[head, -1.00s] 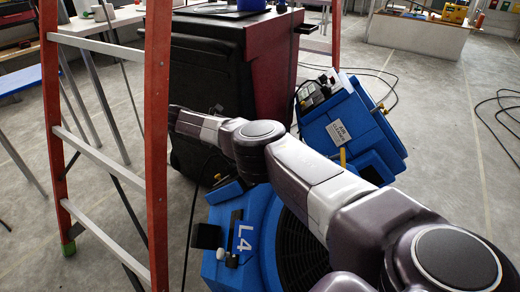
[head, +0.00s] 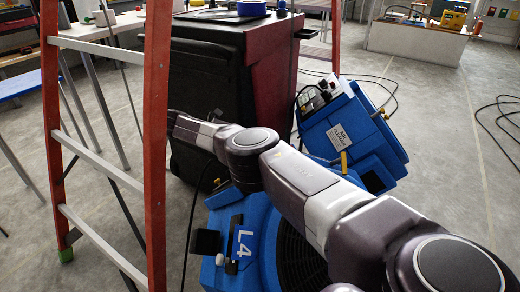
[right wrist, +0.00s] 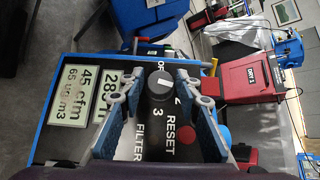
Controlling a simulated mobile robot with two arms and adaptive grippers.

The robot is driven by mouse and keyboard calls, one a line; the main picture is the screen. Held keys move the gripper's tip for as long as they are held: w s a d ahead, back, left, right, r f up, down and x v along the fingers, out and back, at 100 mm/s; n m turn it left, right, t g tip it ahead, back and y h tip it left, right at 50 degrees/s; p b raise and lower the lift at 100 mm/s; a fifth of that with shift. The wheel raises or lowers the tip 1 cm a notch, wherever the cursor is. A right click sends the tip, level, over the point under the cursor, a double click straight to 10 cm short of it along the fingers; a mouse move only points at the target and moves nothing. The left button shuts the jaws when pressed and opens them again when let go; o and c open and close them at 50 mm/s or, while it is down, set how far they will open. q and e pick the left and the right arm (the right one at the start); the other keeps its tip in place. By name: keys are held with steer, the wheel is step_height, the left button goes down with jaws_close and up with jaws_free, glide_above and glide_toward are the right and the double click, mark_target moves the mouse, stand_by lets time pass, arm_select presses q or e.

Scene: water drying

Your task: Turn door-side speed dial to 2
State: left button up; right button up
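A round black dial (right wrist: 160,83) with a light mark on top shows in the right wrist view, on a dark panel (right wrist: 150,140) with a blue edge. The numbers 2 and 3 and the words RESET and FILTER are printed by it. I cannot read its setting surely. My right gripper (right wrist: 159,80) is open, its two blue-grey fingers on either side of the dial; I cannot tell whether they touch it. In the head view my right arm reaches over the blue L4 fan (head: 240,244), and its gripper is hidden. My left gripper is not in view.
A red-and-orange ladder (head: 157,130) stands close at left. A black-and-red cabinet (head: 210,85) is behind my arm. A blue box machine (head: 350,125) leans beside it. In the wrist view, readouts (right wrist: 70,100) and a red button (right wrist: 194,134) flank the dial.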

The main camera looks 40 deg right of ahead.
steer(key=shift+o, duration=1.1)
steer(key=shift+r, duration=0.1)
steer(key=shift+w+r, duration=0.15)
steer(key=shift+r, duration=1.4)
step_height(320, 180, up, 7)
steer(key=shift+f, duration=0.15)
